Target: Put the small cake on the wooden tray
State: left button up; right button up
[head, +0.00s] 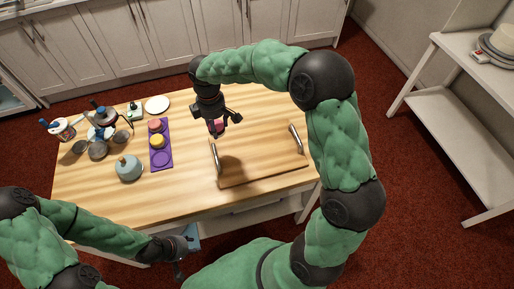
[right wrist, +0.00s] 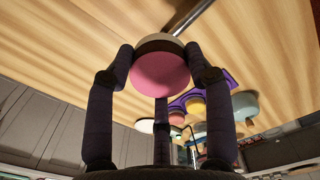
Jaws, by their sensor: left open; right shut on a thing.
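The small cake (right wrist: 160,75) has a pink face and a pale and dark rim. My right gripper (head: 222,124) is shut on it, with fingers around its sides in the right wrist view. In the head view only a pink bit of the cake (head: 215,126) shows between the fingers. It is near the far left corner of the wooden tray (head: 262,160), a flat board with a metal handle at each end; nothing lies on the tray. My left gripper (head: 186,252) is open and empty, low at the table's front edge.
Left of the tray, a purple mat (head: 161,160) holds a yellow cake (head: 157,141) and a pinkish one (head: 155,125). A blue-grey pot (head: 129,168), a white plate (head: 157,104) and several dishes stand further left. The tray's handles (head: 217,160) stick up.

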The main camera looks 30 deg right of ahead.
jog(key=shift+w+a+r+n, duration=0.1)
jog(key=shift+w+r+n, duration=0.15)
jog(key=shift+n, duration=0.15)
jog(key=b, duration=0.3)
send_near(257, 150)
jog(key=w+a+r, duration=0.2)
jog(key=a, duration=0.2)
jog(key=d+f, duration=0.1)
jog(key=s+f+b, duration=0.1)
jog(key=d+f, duration=0.1)
jog(key=shift+s+d+f+b, duration=0.2)
jog(key=shift+d+f+b, duration=0.1)
jog(key=shift+d, duration=0.05)
jog(key=shift+s+d+f, duration=0.25)
jog(key=shift+d+f, duration=0.15)
jog(key=shift+f, duration=0.15)
jog(key=shift+s+d+f+b, duration=0.15)
jog(key=shift+f+b, duration=0.25)
jog(key=shift+f, duration=0.5)
jog(key=shift+w+d+f+b, duration=0.1)
jog(key=shift+f+b, duration=0.3)
jog(key=shift+f, duration=0.45)
